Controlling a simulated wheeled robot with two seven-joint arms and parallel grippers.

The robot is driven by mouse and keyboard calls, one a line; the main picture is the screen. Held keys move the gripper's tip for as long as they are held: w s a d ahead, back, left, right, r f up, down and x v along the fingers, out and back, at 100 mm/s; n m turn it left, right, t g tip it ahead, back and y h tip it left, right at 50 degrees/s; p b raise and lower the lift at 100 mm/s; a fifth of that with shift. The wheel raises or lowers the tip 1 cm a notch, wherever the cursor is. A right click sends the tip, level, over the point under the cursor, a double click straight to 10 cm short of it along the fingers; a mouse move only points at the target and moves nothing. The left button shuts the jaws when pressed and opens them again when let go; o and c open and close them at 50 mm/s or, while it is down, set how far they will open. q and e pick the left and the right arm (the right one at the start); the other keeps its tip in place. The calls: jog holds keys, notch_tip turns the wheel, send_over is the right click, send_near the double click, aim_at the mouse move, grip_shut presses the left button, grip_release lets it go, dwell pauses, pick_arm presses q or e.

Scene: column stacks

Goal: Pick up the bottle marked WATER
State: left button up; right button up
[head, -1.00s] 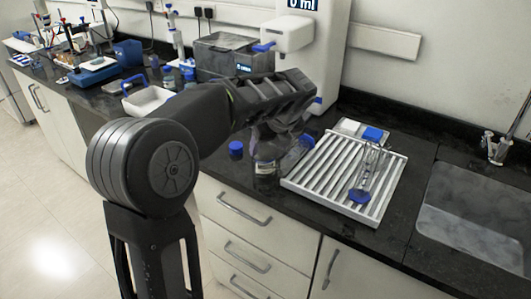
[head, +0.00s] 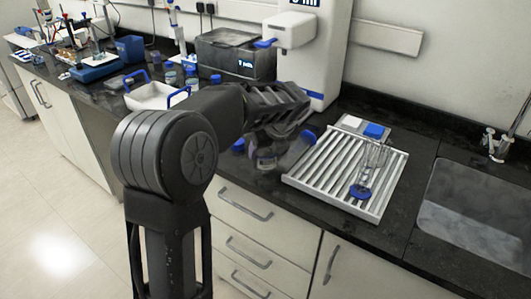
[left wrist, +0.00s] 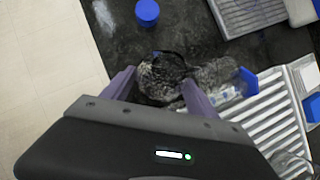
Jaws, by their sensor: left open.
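A clear, open-topped bottle (head: 265,162) stands near the counter's front edge, left of the ribbed rack, partly hidden by my left gripper (head: 276,133). In the left wrist view my left gripper (left wrist: 158,91) is open, with its fingers on either side of the bottle's round mouth (left wrist: 163,72). I cannot tell whether they touch it. A second clear bottle (left wrist: 226,97) lies on its side beside it, with a blue cap and a pale label. No marking is legible, so I cannot tell which bottle says WATER. My right gripper is out of view.
A loose blue cap (head: 238,145) lies left of the bottle. The ribbed metal rack (head: 335,150) holds clear glassware with a blue base. A white tray (head: 150,97) with blue handles, a grey box and a white machine stand behind. The sink is at right.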

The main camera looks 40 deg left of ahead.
pick_arm(q)
jog(key=shift+x, duration=1.5)
jog(key=shift+d, duration=0.1)
jog(key=c, duration=1.2)
